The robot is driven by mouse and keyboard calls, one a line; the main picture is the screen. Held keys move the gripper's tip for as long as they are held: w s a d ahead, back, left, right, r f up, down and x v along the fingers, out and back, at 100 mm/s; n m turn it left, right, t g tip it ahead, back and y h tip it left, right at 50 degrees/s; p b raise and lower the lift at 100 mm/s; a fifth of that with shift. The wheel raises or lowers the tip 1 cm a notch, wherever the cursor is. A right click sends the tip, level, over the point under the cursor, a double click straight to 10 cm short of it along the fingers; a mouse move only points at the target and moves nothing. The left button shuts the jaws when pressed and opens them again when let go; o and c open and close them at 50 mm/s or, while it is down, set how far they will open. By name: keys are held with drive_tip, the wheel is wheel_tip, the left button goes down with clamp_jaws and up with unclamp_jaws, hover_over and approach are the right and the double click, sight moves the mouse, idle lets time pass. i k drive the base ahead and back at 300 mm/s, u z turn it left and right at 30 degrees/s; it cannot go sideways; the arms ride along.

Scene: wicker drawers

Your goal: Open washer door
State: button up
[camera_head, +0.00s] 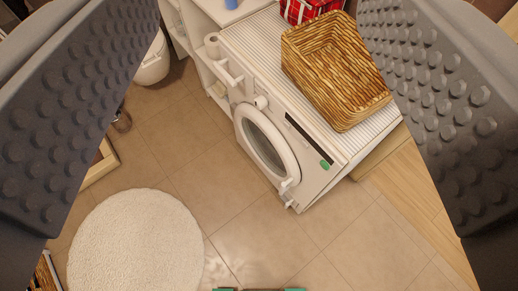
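A white washer (317,163) stands to the right of the middle, seen from above at a tilt. Its round door (266,143) faces down and left in the picture and looks shut, with a white rim around dark glass. A small white piece, perhaps the door handle or latch (287,187), shows at the rim's lower right. My gripper (240,140) is open, its two studded grey fingers wide apart at the left and right edges of the view. Nothing is between the fingers close up. The washer is well beyond them, and they touch nothing visible.
A wicker basket (337,75) and a red plaid item (305,10) sit on the striped top over the washer. White shelves (205,75) stand at its left. A round white rug (135,243) lies at lower left. The tiled floor (255,235) before the washer is clear.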

sight(241, 112)
drive_tip(key=u, duration=1.1)
drive_tip(key=k, duration=1.3)
drive_tip(key=z, duration=0.55)
drive_tip(key=i, duration=0.95)
drive_tip(key=u, duration=0.05)
